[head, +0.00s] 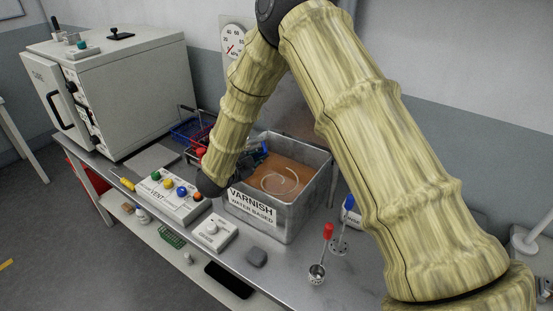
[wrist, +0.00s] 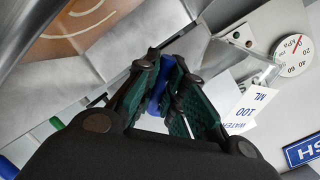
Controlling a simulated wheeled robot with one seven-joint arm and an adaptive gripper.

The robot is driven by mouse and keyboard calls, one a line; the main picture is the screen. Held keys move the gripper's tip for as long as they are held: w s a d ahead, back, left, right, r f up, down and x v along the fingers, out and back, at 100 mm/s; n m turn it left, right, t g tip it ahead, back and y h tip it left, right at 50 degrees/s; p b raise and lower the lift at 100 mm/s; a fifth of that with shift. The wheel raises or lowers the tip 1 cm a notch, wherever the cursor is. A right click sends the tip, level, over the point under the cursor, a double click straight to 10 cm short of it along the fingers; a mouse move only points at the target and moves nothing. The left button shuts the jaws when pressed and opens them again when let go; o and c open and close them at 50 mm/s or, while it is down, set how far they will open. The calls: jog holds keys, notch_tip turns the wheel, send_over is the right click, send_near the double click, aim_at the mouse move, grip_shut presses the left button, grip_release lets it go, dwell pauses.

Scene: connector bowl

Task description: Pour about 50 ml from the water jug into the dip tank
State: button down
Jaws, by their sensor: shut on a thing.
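The dip tank (head: 318,183) is a grey metal box labelled "VARNISH WATER BASED", holding brown liquid with a pale curved mark on its surface. Part of its brown liquid (wrist: 85,22) shows at the upper left of the wrist view. My gripper (wrist: 160,62) is shut on a blue part, which looks like the handle of the water jug (wrist: 160,88). A white label reading "WATER 100 ML" (wrist: 248,108) shows tilted beside the fingers. In the head view my arm hides most of the gripper, near the tank's back left. The jug's water level and mouth cannot be made out.
A control box with coloured buttons (head: 170,195) and a white knob box (head: 212,232) stand left and front of the tank. A wall gauge (head: 233,42) is behind. A large cabinet (head: 120,85) stands back left.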

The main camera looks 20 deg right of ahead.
aim_at(252, 139)
jog(key=shift+s+d+r+n+h+p, duration=0.2)
jog(key=shift+s+r+n+h+p, duration=0.1)
jog(key=shift+r+n+p, duration=0.25)
jog(key=shift+w, duration=0.1)
jog(key=shift+r, duration=0.15)
dwell(1.4)
jog(key=shift+d+r+n+h+p, duration=0.2)
jog(key=shift+r+n+h+p, duration=0.1)
jog(key=shift+r+n+p, duration=0.4)
jog(key=shift+w+a+r+n+h+p, duration=0.15)
jog(key=shift+a+r+n+h+p, duration=0.15)
jog(key=shift+r+n+p, duration=0.35)
jog(key=shift+w+a+f+n+h, duration=0.15)
jog(key=shift+n+h, duration=0.15)
jog(key=shift+n, duration=0.3)
jog(key=shift+w+a+r+n+h+p, duration=0.15)
jog(key=shift+w+r+n+p, duration=0.05)
jog(key=shift+r+n, duration=0.3)
jog(key=shift+w+a+r+n+h+p, duration=0.15)
jog(key=shift+r+n, duration=0.25)
jog(key=shift+n, duration=0.2)
jog(key=shift+w+a+r+n+h, duration=0.15)
jog(key=shift+w+n+h, duration=0.2)
jog(key=shift+n, duration=0.45)
